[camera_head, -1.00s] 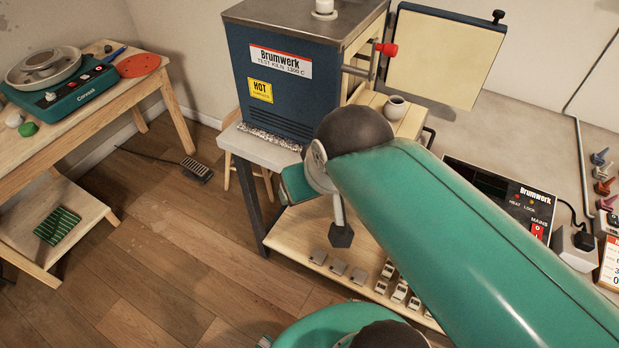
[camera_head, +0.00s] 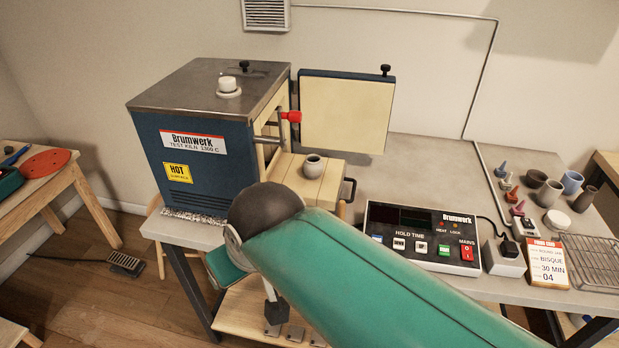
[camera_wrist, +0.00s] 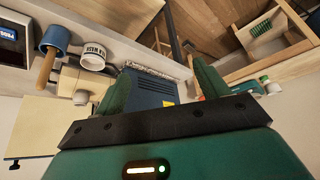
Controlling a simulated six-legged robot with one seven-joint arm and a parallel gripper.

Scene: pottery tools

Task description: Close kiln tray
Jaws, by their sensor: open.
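The blue kiln (camera_head: 195,160) stands on the bench, with its cream-lined door (camera_head: 345,115) open to the right. The cream kiln tray (camera_head: 318,185) sticks out of the kiln's right side, with a black handle (camera_head: 349,190) at its outer end. A small grey pot (camera_head: 314,165) stands upright on the tray. My gripper (camera_wrist: 163,76) is open and empty in the wrist view, with its green fingers apart and the kiln (camera_wrist: 152,90) beyond them. In the head view my arm crosses in front of the bench and the jaws cannot be made out.
A control box (camera_head: 420,238) lies on the bench in front and right of the tray. Cups (camera_head: 550,192), coloured cones (camera_head: 508,185) and a firing card (camera_head: 548,262) are farther right. A red knob (camera_head: 291,116) projects beside the kiln opening.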

